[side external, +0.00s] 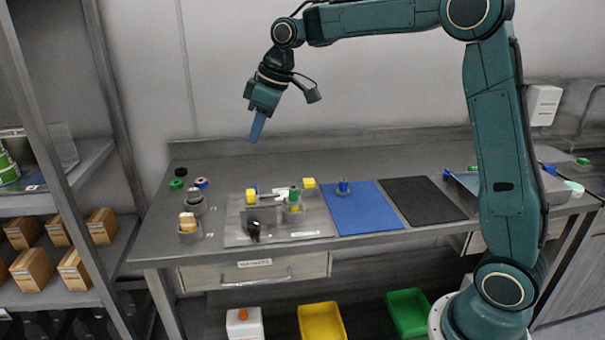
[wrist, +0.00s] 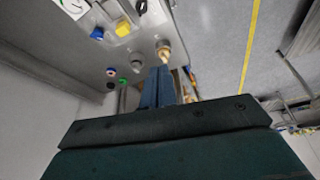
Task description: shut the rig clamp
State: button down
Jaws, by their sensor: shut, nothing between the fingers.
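The rig is a grey plate (side external: 235,237) on the bench with small fittings. It carries a yellow-ended piece (side external: 251,196), a silver horizontal bar, a green-topped part (side external: 294,194) in a grey holder, and a black handle-like part (side external: 253,228) at the front. I cannot tell which of these is the clamp, nor whether it is open or shut. My gripper (side external: 255,138) hangs in the air above and behind the rig, clear of everything. Its blue fingers are shut and empty. They also show in the wrist view (wrist: 162,72), with a yellow part (wrist: 123,28) beyond them.
A blue mat (side external: 365,220) with a blue part on it and a black mat (side external: 422,198) lie right of the rig. Grey holders (side external: 190,233) and small coloured rings stand left. A shelf with boxes (side external: 33,268) is at far left. Bins are below.

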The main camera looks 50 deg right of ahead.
jog(key=w+d+f+n+g, duration=0.1)
jog(key=w+d+f+n, duration=0.1)
jog(key=w+f, duration=0.8)
jog(key=shift+w+d+f+n+y, duration=0.3)
jog(key=shift+w+d+f+n, duration=0.1)
jog(key=shift+w+d, duration=0.35)
jog(key=shift+s+f, duration=0.1)
send_near(245, 202)
jog(key=w+a+f, duration=0.4)
jog(key=w+f, duration=0.1)
jog(key=shift+s+d, duration=0.4)
jog(key=shift+s, duration=0.25)
jog(key=shift+s+d, duration=0.45)
jog(key=shift+s, duration=0.15)
jog(key=shift+d, duration=0.1)
jog(key=s+d, duration=0.4)
jog(key=shift+s+d, duration=0.2)
jog(key=shift+s, duration=0.05)
jog(key=shift+s+d, duration=0.2)
